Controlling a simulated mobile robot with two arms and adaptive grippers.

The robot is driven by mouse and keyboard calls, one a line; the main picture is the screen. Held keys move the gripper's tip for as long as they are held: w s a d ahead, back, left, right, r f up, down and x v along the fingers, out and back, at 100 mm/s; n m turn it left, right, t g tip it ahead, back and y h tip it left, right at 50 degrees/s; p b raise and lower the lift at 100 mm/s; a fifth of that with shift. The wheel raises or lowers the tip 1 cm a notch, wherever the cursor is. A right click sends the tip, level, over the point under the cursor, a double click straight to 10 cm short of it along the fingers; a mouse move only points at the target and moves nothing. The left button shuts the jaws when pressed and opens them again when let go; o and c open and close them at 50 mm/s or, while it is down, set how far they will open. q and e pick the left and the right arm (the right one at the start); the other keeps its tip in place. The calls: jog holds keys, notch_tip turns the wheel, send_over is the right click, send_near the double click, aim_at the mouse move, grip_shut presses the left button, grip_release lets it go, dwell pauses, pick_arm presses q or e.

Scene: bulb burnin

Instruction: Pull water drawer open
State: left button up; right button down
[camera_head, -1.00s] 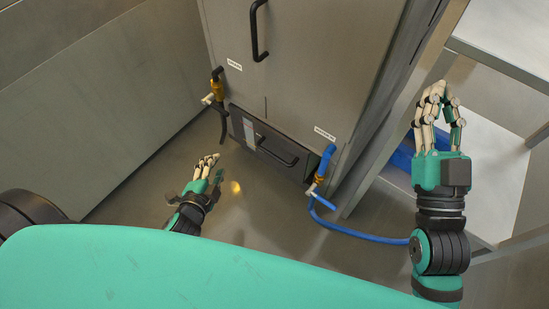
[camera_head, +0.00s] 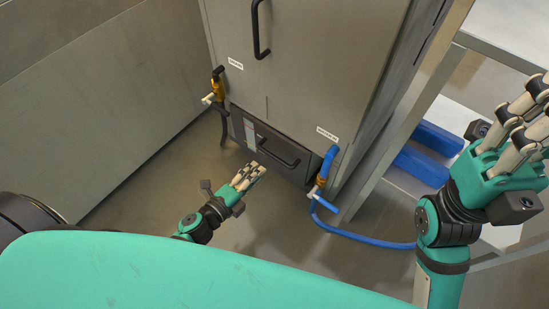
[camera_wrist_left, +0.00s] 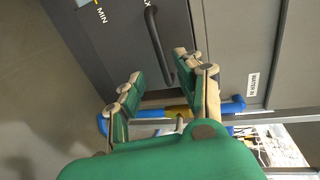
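The water drawer (camera_head: 258,139) is a dark grey panel low on the steel cabinet and looks shut. Its black bar handle (camera_head: 280,155) runs across its front. In the left wrist view the drawer front (camera_wrist_left: 112,55) fills the upper left, and the handle (camera_wrist_left: 158,42) ends close to my fingers. My left gripper (camera_head: 253,170) is just in front of and left of the handle. It also shows in the left wrist view (camera_wrist_left: 155,80), fingers apart with nothing gripped; I cannot tell whether it touches the handle. My right gripper (camera_head: 524,115) is open and empty at the right edge.
A blue hose (camera_head: 365,239) runs from a fitting right of the drawer across the floor. A yellow valve (camera_head: 218,88) sits at its left. A door handle (camera_head: 257,30) is above. A shelf rack with blue blocks (camera_head: 421,165) stands right.

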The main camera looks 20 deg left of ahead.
aim_at(274, 156)
pick_arm(q)
jog(key=b+x, duration=0.1)
jog(key=x, duration=0.8)
jog(key=shift+w+b, duration=0.35)
jog(key=shift+c, duration=0.2)
grip_shut()
